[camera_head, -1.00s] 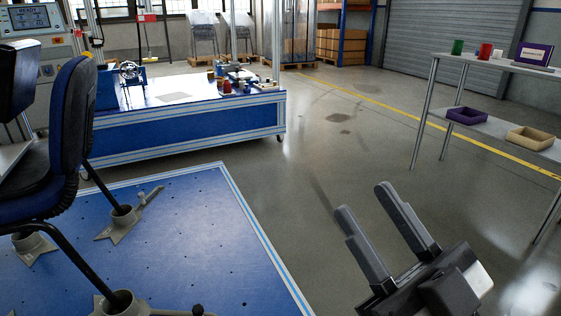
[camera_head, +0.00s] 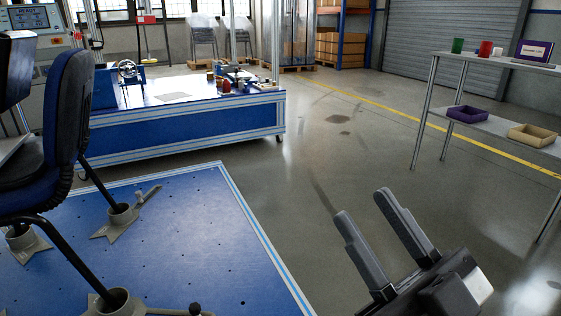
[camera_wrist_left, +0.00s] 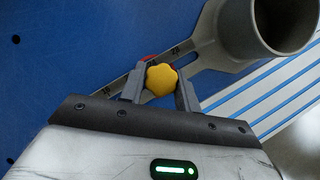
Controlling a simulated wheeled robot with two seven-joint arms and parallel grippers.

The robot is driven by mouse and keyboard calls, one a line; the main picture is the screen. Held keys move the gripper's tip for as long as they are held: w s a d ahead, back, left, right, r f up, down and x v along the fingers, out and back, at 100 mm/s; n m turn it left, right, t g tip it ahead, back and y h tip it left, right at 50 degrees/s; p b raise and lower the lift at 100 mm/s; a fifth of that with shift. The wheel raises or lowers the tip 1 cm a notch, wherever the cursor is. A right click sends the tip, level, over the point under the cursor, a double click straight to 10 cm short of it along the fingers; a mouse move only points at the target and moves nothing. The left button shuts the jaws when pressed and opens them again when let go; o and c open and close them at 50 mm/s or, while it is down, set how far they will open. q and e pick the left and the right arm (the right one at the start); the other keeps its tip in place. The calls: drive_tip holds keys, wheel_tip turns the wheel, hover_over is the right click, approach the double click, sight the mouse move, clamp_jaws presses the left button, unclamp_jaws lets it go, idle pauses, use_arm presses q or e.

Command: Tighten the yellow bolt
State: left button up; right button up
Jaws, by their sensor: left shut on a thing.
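In the left wrist view the yellow bolt (camera_wrist_left: 161,80), a knob with a lobed head, sits over the slotted arm of a grey foot clamp (camera_wrist_left: 207,42). My left gripper (camera_wrist_left: 160,84) is around the bolt, one finger on each side, shut on it. A bit of red shows just behind the knob. My left gripper does not show in the head view. My right gripper (camera_head: 372,230) is open and empty above the bare floor at the lower right of the head view.
A dark blue chair (camera_head: 62,140) stands with its legs in grey foot clamps (camera_head: 117,218) on a blue platform (camera_head: 190,230). A blue workbench (camera_head: 200,125) with small items stands behind. A shelf table (camera_head: 490,59) with boxes is at the right. The floor between is clear.

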use_arm(q)
drive_tip(key=shift+w+a+m+h+b, duration=0.2)
drive_tip(key=shift+m+h+b, duration=0.3)
drive_tip(key=shift+m+b, duration=0.5)
drive_tip(key=shift+s+d+m+g+h, duration=0.1)
drive_tip(key=shift+m+g+h, duration=0.2)
drive_tip(key=shift+m, duration=0.5)
drive_tip(key=o, duration=1)
drive_tip(key=shift+s+d+r+n+p, duration=0.1)
drive_tip(key=shift+s+n+p, duration=0.05)
drive_tip(key=shift+n+p, duration=0.5)
drive_tip(key=shift+n+y+p, duration=0.35)
drive_tip(key=shift+n+y, duration=0.35)
drive_tip(key=shift+n, duration=0.35)
drive_tip(key=shift+n+t, duration=0.4)
